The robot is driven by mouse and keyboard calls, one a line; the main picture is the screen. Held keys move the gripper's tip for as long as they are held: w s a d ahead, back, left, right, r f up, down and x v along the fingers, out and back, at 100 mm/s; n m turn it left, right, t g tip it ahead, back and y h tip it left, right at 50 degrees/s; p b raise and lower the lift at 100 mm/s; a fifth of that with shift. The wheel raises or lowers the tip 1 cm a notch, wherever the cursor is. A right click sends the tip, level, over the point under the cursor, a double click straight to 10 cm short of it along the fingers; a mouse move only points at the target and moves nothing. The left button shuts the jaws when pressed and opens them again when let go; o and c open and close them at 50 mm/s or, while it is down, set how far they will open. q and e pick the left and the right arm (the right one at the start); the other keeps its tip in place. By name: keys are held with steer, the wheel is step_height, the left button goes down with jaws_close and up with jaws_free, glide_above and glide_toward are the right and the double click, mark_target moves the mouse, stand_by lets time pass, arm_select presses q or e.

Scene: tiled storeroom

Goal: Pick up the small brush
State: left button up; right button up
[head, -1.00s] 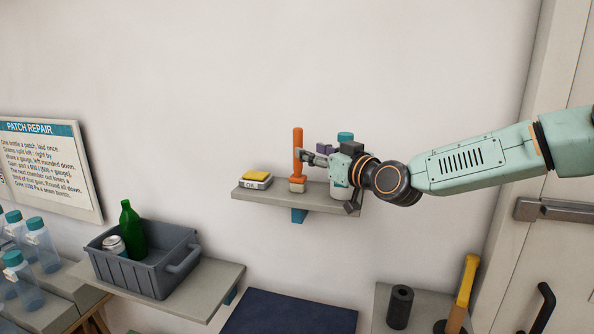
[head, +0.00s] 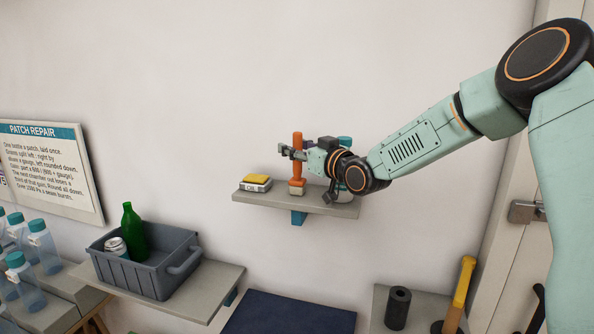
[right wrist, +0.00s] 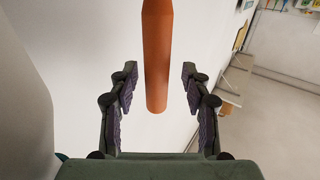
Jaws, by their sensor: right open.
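The small brush (head: 297,186) stands upright on the small wall shelf (head: 270,198), with its orange handle up and its pale bristles down. My right gripper (head: 292,151) is at the handle, reaching in from the right and hiding part of it. In the right wrist view the orange handle (right wrist: 158,60) hangs between the two open fingers, with a gap on each side. The fingers of the right gripper (right wrist: 158,90) have dark ribbed pads and hold nothing. My left gripper is not in view.
A yellow-topped box (head: 255,182) sits left of the brush on the shelf. A teal-capped container (head: 345,141) stands to the right, mostly behind my gripper. Below left, a grey crate (head: 150,270) holds a green bottle (head: 133,232) and a can. A yellow-handled tool (head: 463,285) stands at lower right.

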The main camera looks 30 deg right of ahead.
steer(key=shift+s+d, duration=0.1)
steer(key=shift+d, duration=0.1)
steer(key=shift+c, duration=0.4)
steer(key=shift+w+f, duration=0.2)
steer(key=shift+w, duration=0.15)
steer(key=c, duration=0.5)
steer(key=shift+s+a+r, duration=0.1)
steer(key=shift+a, duration=0.1)
steer(key=shift+c, duration=1.4)
steer(key=shift+s+d+r, duration=0.1)
steer(key=shift+s, duration=0.1)
jaws_close()
steer(key=shift+d, duration=0.1)
steer(key=shift+w, duration=0.2)
